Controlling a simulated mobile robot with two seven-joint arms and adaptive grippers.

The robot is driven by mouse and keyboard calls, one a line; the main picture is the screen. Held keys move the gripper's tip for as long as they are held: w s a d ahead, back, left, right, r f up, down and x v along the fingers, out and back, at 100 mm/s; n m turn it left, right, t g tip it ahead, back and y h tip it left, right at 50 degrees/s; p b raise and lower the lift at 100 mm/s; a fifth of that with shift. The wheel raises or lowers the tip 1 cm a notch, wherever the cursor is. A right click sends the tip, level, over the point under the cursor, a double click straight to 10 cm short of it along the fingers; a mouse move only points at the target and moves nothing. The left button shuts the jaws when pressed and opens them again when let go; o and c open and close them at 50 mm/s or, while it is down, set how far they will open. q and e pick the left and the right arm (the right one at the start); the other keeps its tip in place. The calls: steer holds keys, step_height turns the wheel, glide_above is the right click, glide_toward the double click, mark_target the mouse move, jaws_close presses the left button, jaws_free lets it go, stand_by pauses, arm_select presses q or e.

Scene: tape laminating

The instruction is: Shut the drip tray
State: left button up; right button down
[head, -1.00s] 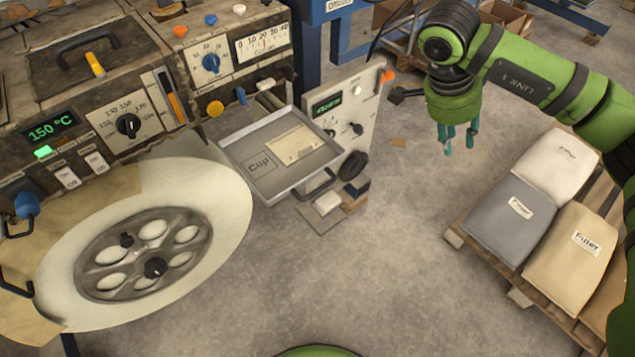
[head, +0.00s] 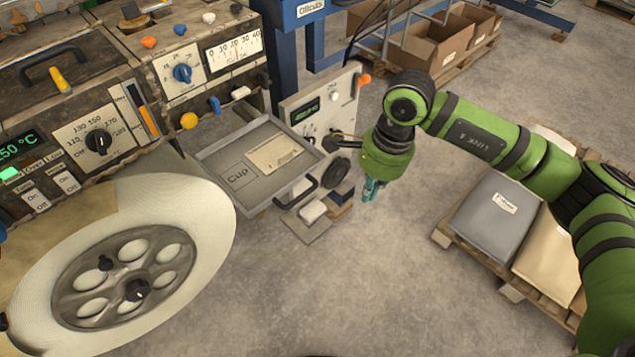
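The drip tray (head: 222,162) is a shallow grey metal tray pulled out from the machine front, marked "Cup", with a pale labelled sheet (head: 274,153) lying in it. Its dark handle (head: 297,193) is on the tray's front side, toward the lower right. My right gripper (head: 370,190) has teal fingers and points down, to the right of the handle and apart from it. The fingertips look close together, but the gap between them is too small to judge. My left gripper is not in view.
A big tape roll (head: 205,240) stands at the lower left. A control panel with knobs (head: 318,110) stands right behind the tray. Small blocks (head: 312,211) lie on the floor below the handle. Filler bags (head: 495,218) on a pallet are at the right. The floor in the middle is clear.

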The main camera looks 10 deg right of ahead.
steer(key=s+a+f+y+b, duration=0.1)
steer(key=s+a+f+y, duration=0.35)
steer(key=a, duration=0.35)
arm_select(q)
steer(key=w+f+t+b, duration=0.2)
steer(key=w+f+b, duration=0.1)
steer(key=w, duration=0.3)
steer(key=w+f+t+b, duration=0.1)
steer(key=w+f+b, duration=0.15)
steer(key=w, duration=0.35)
arm_select(e)
steer(key=m+t+y, duration=0.5)
steer(key=m+t, duration=0.9)
glide_toward(314, 170)
steer(key=p+x, duration=0.4)
steer(key=x, duration=0.2)
steer(key=shift+w+a+r, duration=0.1)
steer(key=shift+w+a, duration=0.05)
steer(key=shift+a, duration=0.1)
steer(key=shift+w+a, duration=0.15)
steer(key=shift+w, duration=0.1)
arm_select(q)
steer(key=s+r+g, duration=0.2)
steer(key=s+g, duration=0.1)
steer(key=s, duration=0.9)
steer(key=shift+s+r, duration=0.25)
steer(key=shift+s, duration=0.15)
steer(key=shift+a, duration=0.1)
